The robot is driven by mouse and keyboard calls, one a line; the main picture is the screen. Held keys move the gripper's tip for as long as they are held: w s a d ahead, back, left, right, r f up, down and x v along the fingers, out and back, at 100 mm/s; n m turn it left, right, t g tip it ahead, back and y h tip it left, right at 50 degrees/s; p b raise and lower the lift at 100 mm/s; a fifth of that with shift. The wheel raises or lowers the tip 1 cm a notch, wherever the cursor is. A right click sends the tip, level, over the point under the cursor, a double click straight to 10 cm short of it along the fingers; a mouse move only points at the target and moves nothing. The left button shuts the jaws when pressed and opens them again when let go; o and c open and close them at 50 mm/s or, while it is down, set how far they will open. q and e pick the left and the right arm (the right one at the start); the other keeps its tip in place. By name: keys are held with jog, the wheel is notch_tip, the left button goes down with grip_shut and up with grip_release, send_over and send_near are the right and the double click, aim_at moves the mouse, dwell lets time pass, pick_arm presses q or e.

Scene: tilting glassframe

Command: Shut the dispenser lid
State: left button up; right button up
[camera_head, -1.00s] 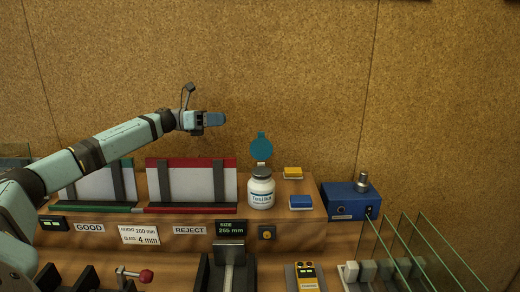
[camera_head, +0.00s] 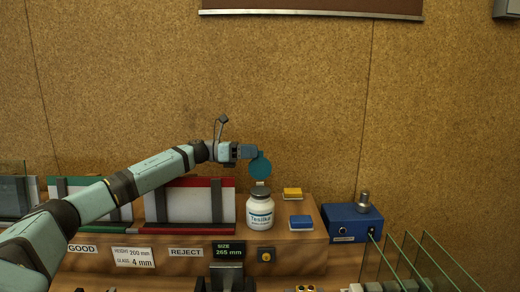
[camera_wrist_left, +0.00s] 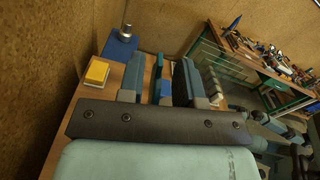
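The dispenser lid looks to be the teal round disc (camera_head: 260,166), standing upright above a white hinge piece behind a white bottle (camera_head: 260,212) with a grey cap. My left gripper (camera_head: 252,153) is at the upper left edge of the disc and covers part of it. In the left wrist view the fingers of my left gripper (camera_wrist_left: 159,80) are apart, and a thin teal piece (camera_wrist_left: 156,72), likely the disc seen edge-on, stands between them with gaps visible. I cannot tell whether either finger touches it. My right gripper is not in view.
A yellow block (camera_head: 292,193) and a blue block (camera_head: 301,221) lie right of the bottle. A blue box with a metal knob (camera_head: 352,222) stands farther right. A red-topped panel rack (camera_head: 190,183) is at left, below my arm. Upright glass panes (camera_head: 405,262) stand at front right.

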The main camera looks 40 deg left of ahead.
pick_arm(q)
jog(key=shift+x, duration=1.4)
jog(key=shift+c, duration=0.5)
